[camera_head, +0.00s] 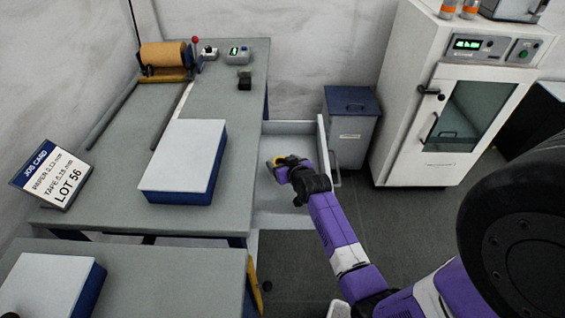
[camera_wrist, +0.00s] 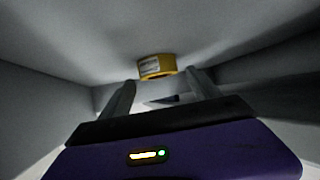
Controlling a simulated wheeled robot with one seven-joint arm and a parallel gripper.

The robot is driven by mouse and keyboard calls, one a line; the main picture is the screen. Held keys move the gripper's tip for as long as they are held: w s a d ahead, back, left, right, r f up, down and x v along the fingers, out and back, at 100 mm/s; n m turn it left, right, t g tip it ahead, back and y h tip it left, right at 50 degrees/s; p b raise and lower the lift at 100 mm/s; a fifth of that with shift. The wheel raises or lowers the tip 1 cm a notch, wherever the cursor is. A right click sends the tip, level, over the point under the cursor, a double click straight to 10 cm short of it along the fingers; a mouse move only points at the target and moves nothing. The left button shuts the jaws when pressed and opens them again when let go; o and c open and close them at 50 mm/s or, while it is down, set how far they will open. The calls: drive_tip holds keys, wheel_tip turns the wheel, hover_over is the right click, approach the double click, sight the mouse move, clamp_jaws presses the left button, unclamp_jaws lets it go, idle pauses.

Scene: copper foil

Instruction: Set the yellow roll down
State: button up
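The yellow roll (camera_head: 291,159) is a short ring at my gripper, inside the pulled-out light grey drawer (camera_head: 290,127). In the wrist view, the roll (camera_wrist: 155,67) shows a pale printed label and sits beyond and between my fingertips. My gripper (camera_wrist: 162,78) has its fingers spread, with a gap visible on the right of the roll; contact on the left is unclear. In the head view my gripper (camera_head: 284,166) reaches down into the drawer and partly hides the roll. Whether the roll touches the drawer floor is hard to tell. A small dark shape (camera_wrist: 162,100) shows between the fingers.
Drawer walls stand close around my gripper. The grey workbench (camera_head: 110,200) is on the left, with a blue-and-white box (camera_head: 185,155), a job card (camera_head: 52,175) and an orange roll (camera_head: 163,55). A blue-lidded bin (camera_head: 351,130) and white cabinet (camera_head: 432,150) stand right.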

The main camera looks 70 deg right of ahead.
drive_tip(key=shift+r, duration=0.15)
drive_tip(key=shift+r+p, duration=0.25)
drive_tip(key=shift+p, duration=0.1)
drive_tip(key=v, duration=1.2)
drive_tip(key=s+a+r+n+t+y, duration=0.1)
drive_tip(key=s+a+n+t+y, duration=0.1)
drive_tip(key=a, duration=0.9)
drive_tip(key=s+a+r+n+t+y, duration=0.1)
drive_tip(key=s+a+n+t, duration=0.15)
drive_tip(key=a, duration=0.75)
drive_tip(key=s+a+r+n+t+y, duration=0.1)
drive_tip(key=s+a+r+n+y, duration=0.3)
drive_tip(key=s+a+r, duration=0.6)
drive_tip(key=a+r+y, duration=0.1)
drive_tip(key=a, duration=0.3)
drive_tip(key=shift+s+r+t+y, duration=0.3)
drive_tip(key=shift+s+t, duration=0.05)
drive_tip(key=shift+s, duration=0.05)
drive_tip(key=shift+n, duration=0.25)
